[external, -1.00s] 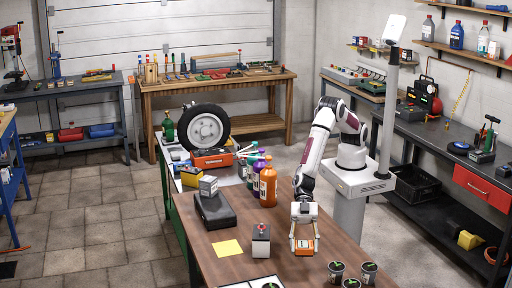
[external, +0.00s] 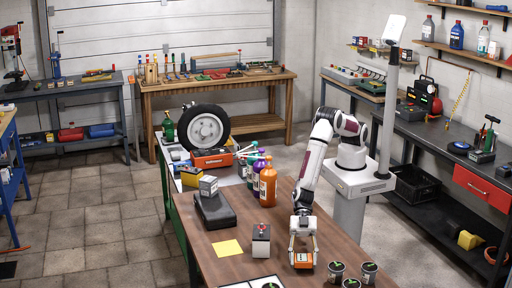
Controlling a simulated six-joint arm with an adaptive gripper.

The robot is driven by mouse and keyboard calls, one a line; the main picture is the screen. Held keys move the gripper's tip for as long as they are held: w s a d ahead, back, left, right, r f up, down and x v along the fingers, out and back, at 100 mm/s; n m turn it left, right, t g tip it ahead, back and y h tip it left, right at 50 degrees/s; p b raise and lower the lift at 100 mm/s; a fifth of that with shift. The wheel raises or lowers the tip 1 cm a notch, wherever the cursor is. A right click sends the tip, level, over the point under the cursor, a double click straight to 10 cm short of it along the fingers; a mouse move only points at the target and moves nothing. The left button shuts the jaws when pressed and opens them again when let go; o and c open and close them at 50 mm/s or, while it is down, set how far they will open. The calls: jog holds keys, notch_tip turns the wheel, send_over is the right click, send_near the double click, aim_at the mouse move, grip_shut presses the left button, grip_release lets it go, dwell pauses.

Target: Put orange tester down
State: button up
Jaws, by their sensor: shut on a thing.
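The orange tester (external: 304,260) is a small orange box near the front right of the brown workbench (external: 222,265). My gripper (external: 303,254) points down over it, with its fingers on either side, and is shut on it. The tester is at or very near the bench top; I cannot tell whether it touches. The yellow sheet (external: 228,248) lies flat to its left.
A grey box with a red knob (external: 261,241) stands just left of my gripper. A black case (external: 214,210), an orange bottle (external: 268,186) and a wheel (external: 205,128) are farther back.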

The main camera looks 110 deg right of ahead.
jog(key=shift+f, duration=0.6)
jog(key=shift+f, duration=0.1)
jog(key=o, duration=1.2)
jog(key=shift+o, duration=0.2)
jog(key=shift+v, duration=6.1)
